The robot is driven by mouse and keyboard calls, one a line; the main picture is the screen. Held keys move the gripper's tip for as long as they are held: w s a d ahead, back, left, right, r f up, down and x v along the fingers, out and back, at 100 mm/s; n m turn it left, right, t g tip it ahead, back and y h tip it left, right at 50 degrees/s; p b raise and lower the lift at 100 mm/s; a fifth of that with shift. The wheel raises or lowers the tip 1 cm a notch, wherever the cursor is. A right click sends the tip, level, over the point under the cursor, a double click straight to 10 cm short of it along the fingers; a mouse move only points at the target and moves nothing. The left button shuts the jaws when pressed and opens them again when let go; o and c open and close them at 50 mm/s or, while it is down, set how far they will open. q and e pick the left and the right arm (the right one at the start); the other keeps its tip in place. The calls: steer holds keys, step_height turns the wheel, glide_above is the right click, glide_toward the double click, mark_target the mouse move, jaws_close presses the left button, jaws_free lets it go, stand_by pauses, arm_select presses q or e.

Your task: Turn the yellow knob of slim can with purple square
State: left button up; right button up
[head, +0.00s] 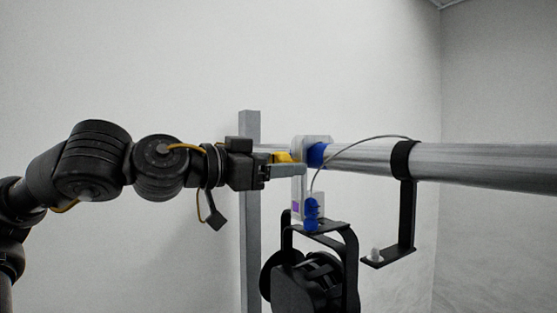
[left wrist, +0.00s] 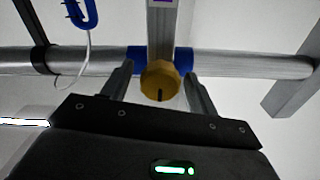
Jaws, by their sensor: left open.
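The yellow knob (head: 281,157) is on the side of a pale clamp (head: 299,186) hooked over the metal pipe; it also shows in the left wrist view (left wrist: 160,80). A small purple square (head: 295,207) is on the clamp's lower part; its edge shows at the top of the left wrist view (left wrist: 160,2). The black can (head: 310,285) hangs below in a black yoke. My left gripper (head: 298,168) is open at the knob, one finger on each side of it in the left wrist view (left wrist: 158,74). Whether the fingers touch it is unclear. My right gripper is out of view.
The metal pipe (head: 480,166) runs across to the right. A black bracket (head: 406,210) hangs from it, with a thin cable looping to the blue hook (head: 311,211). A grey upright post (head: 250,220) stands behind my left gripper.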

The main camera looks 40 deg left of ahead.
arm_select(q)
steer(key=c, duration=1)
